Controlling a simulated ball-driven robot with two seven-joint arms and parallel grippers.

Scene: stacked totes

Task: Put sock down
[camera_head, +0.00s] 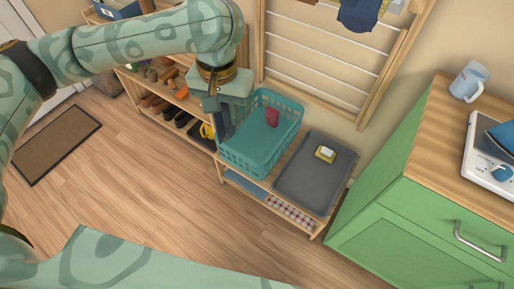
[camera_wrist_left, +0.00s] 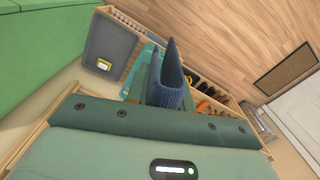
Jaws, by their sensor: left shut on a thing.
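My left gripper (camera_head: 224,122) is at the left rim of the teal laundry basket (camera_head: 262,160), pointing down. It is shut on a blue sock (camera_wrist_left: 167,92), which stands out between the fingers in the left wrist view. In the head view the sock is hard to tell from the fingers. A small red item (camera_head: 272,117), perhaps another sock, is in the basket. The basket stands on a low wooden shelf; in the left wrist view it is partly hidden behind the sock. My right gripper is out of view.
A grey tray (camera_head: 300,190) with a small yellow and white item (camera_head: 326,154) lies right of the basket. A shoe rack (camera_head: 172,108) stands to the left, a green cabinet (camera_head: 420,215) to the right. A drying rack (camera_head: 330,50) hangs behind. Front floor is open.

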